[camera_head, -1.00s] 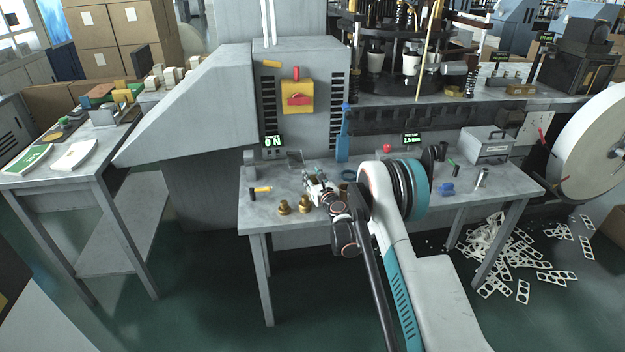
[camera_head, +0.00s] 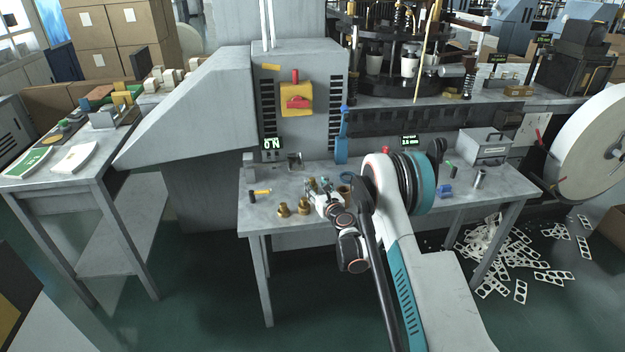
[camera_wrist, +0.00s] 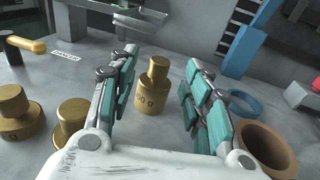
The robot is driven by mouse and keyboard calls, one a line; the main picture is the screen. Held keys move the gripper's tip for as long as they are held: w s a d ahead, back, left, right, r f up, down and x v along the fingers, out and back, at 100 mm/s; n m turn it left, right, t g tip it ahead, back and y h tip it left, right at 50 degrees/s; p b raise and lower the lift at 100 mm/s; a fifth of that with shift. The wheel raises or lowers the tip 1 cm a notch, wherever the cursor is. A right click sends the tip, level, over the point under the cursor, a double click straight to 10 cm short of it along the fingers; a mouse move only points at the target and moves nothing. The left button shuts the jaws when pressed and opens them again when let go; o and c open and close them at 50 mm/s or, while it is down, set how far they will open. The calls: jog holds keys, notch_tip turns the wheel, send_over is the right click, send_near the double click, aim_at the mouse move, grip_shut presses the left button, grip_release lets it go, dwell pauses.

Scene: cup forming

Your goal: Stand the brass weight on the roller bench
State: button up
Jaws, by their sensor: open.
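A brass weight (camera_wrist: 153,88) with a knob top and a partly hidden gram marking stands upright on the grey bench (camera_head: 258,212). My gripper (camera_wrist: 160,62) is open, with its teal-padded fingers on either side of this weight and a gap at each side. In the head view my gripper (camera_head: 317,186) is low over the bench, and I cannot make out this weight clearly there. Two other brass weights stand to the left, one farther left (camera_wrist: 15,112) and one nearer the gripper (camera_wrist: 72,118); they also show at the bench's front in the head view (camera_head: 283,209).
A brown round cup or ring (camera_wrist: 265,150) and a blue ring (camera_wrist: 243,102) lie close to the right finger. A yellow-handled tool (camera_wrist: 25,43) is at the left.

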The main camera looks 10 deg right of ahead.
jog(key=p+v, duration=0.1)
jog(key=v, duration=0.5)
jog(key=shift+s+r, duration=0.1)
jog(key=shift+s, duration=0.1)
jog(key=shift+s+r, duration=0.1)
jog(key=shift+r, duration=0.1)
jog(key=s+a+r+n+g+y, duration=0.1)
jog(key=s+a+r+n, duration=0.1)
jog(key=r+n, duration=0.45)
jog(key=s+a+r+n+g+y, duration=0.15)
jog(key=r+n, duration=0.25)
jog(key=r, duration=0.6)
jog(key=s+a+r+n+g+h, duration=0.1)
jog(key=s+a+r+n+g, duration=0.15)
jog(key=s+r+n, duration=0.85)
jog(key=s+d+n+g+h, duration=0.1)
jog(key=s+n, duration=0.3)
jog(key=s, duration=0.7)
jog(key=s+d+f+n+g+h, duration=0.1)
jog(key=s+d+n+g+h, duration=0.1)
jog(key=s, duration=1)
jog(key=s+d+f+n+g+h, duration=0.1)
jog(key=s+d+n, duration=0.3)
jog(key=s, duration=0.7)
jog(key=shift+s+n+g+h, duration=0.15)
jog(key=shift+n+g+h, duration=0.35)
jog(key=shift+n, duration=0.65)
